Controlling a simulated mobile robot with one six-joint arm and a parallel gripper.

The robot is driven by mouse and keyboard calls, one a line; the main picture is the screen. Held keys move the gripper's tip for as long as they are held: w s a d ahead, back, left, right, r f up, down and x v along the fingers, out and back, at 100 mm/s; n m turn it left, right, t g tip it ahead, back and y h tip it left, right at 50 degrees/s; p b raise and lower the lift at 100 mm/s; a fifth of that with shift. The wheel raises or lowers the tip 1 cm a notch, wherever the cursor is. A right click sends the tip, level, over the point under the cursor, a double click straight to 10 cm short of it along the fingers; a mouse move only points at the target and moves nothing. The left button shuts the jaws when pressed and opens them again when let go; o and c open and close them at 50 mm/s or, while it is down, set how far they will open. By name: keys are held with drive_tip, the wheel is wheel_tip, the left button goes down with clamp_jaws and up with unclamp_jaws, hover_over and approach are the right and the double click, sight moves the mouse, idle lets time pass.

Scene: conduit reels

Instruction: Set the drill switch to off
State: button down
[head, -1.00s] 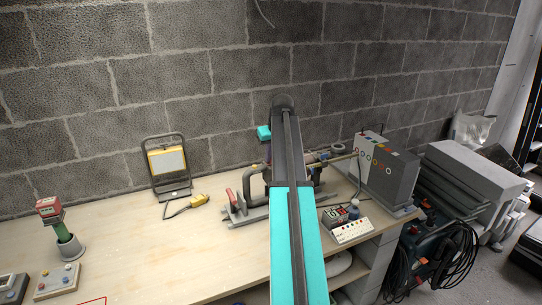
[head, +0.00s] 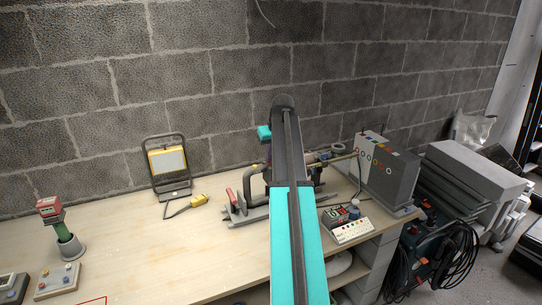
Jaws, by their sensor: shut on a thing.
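My teal and dark arm reaches away from me over the bench's right half, and its far end hides whatever is directly behind it. My gripper is hidden by the arm, so its jaws and anything between them do not show. A device with a red block on a green handle (head: 53,224) stands in a grey cup (head: 70,246) at the far left; it may be the drill. A small box with red and green marks (head: 341,214) lies right of my arm. I cannot make out which switch is the drill's or its position.
A yellow work lamp (head: 168,162) stands near the wall. A clamp with a red handle (head: 231,196) is left of my arm. A grey box with coloured knobs (head: 386,168) stands at the right. The bench (head: 150,250) is clear at its middle left.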

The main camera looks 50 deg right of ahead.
drive_tip(key=shift+s+d, duration=0.1)
idle(0.3)
drive_tip(key=shift+s+d, duration=0.35)
drive_tip(key=shift+d, duration=0.55)
drive_tip(key=c, duration=1.9)
unclamp_jaws()
drive_tip(key=shift+r, duration=0.1)
drive_tip(key=shift+b+v, duration=1.05)
drive_tip(key=shift+v, duration=5.8)
